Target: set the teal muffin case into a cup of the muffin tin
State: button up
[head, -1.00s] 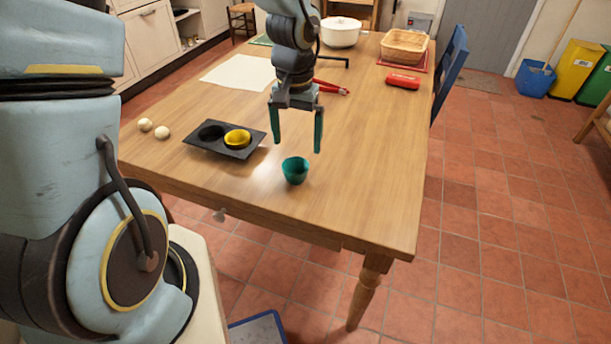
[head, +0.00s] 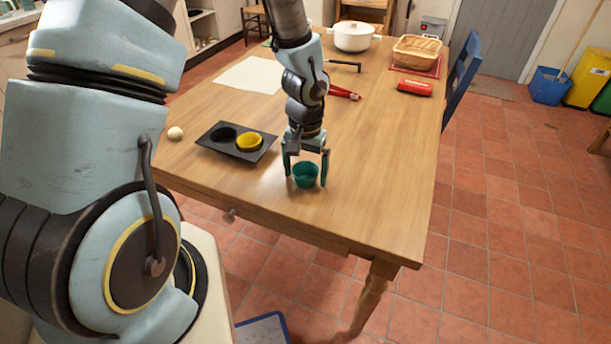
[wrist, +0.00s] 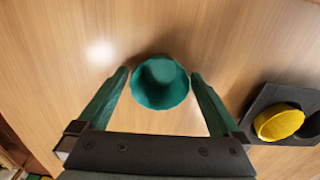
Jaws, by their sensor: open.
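The teal muffin case (head: 306,176) stands upright on the wooden table near its front edge; it also shows in the wrist view (wrist: 160,84). My gripper (head: 306,168) is open and low over the table, with a finger on either side of the case. In the wrist view my gripper (wrist: 159,76) shows a small gap between each fingertip and the case. The dark muffin tin (head: 264,153) lies to the left of the case in the head view. A yellow muffin case (head: 248,142) sits in its right cup, and its left cup (head: 223,135) is empty.
A pale ball (head: 175,133) lies left of the tin. Farther back are a paper sheet (head: 248,75), a red-handled tool (head: 344,92), a red object (head: 414,88), a white pot (head: 353,37) and a basket (head: 417,50). The table's right front is clear.

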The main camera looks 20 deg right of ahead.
jog(key=shift+c, duration=0.2)
jog(key=c, duration=1.2)
jog(key=shift+r, duration=0.15)
